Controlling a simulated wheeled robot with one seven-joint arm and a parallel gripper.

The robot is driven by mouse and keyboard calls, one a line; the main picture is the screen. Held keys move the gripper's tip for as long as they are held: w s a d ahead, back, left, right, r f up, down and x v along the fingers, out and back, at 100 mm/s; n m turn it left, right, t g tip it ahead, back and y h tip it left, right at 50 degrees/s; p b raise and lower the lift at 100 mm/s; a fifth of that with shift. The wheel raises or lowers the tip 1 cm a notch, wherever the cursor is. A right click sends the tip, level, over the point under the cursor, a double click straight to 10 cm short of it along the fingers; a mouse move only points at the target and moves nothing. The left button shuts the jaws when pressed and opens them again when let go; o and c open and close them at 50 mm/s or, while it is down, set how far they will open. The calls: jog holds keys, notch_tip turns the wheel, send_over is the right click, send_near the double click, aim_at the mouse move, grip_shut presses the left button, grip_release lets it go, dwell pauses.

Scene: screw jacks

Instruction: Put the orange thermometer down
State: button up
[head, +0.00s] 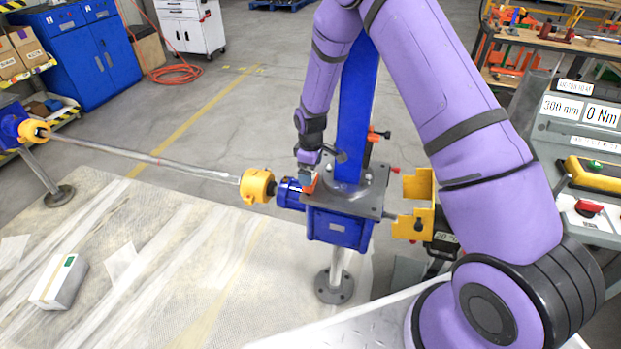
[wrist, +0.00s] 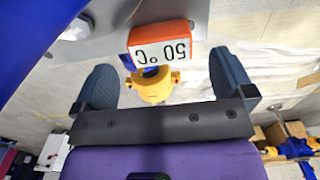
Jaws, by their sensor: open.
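The orange thermometer (head: 309,184) is a small block at the left edge of the grey top plate (head: 349,198) of the blue screw jack (head: 338,230). In the wrist view the thermometer (wrist: 160,42) shows an upside-down white "50 °C" label and appears to sit on the plate. My gripper (head: 307,172) is right by it in the head view. In the wrist view my gripper (wrist: 164,75) is open, its two dark fingers wide apart below the thermometer's left and right sides. Neither finger touches it there. Whether its underside fully rests on the plate is hidden.
A blue column stands on the plate close beside my arm. A yellow coupling (head: 257,186) and a long shaft (head: 140,158) run left to another jack. A yellow bracket (head: 416,205) stands right of the plate. A white box (head: 60,284) lies on the floor sheet.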

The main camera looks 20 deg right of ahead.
notch_tip(320, 180, up, 8)
jog(key=shift+f, duration=0.25)
jog(key=shift+c, duration=0.5)
dwell(4.6)
